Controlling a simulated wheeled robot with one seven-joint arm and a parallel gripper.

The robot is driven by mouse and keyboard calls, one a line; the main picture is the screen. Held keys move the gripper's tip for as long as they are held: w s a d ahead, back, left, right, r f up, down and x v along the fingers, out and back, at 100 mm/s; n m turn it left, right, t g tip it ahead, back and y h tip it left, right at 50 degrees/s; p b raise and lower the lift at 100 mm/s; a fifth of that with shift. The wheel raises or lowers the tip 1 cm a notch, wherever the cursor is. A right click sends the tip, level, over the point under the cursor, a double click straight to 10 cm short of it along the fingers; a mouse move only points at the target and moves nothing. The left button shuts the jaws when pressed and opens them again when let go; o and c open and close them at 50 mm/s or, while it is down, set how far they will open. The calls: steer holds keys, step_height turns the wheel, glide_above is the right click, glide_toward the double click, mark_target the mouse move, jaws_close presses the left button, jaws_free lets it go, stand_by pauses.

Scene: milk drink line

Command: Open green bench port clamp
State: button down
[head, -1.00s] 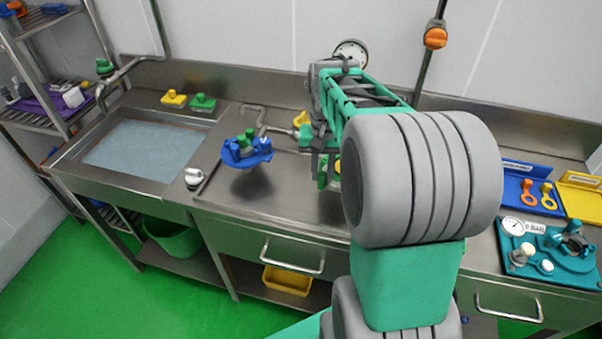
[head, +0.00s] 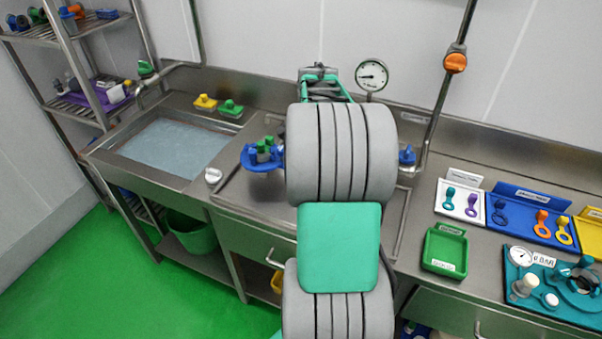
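A blue fitting (head: 262,158) with green and blue knobs stands over the steel bench, left of my arm. I cannot tell whether a green port clamp is part of it. A second blue fitting (head: 407,156) shows just right of my arm. My arm's large grey and green links stand across the middle of the bench and cover what lies between these two fittings. My gripper is hidden behind these links, so its fingers and anything in them do not show.
A sink (head: 175,148) lies at left, with yellow (head: 205,103) and green (head: 231,109) blocks behind it. A gauge (head: 372,75) and a pipe with an orange valve (head: 455,62) rise at the back. A green tray (head: 445,251) and a teal board (head: 520,302) are at right.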

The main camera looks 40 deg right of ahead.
stand_by(0.3)
steer(key=c, duration=1.2)
jaws_free()
steer(key=shift+c, duration=0.2)
step_height(320, 180, up, 8)
steer(key=shift+f+b, duration=0.1)
steer(key=shift+b, duration=0.35)
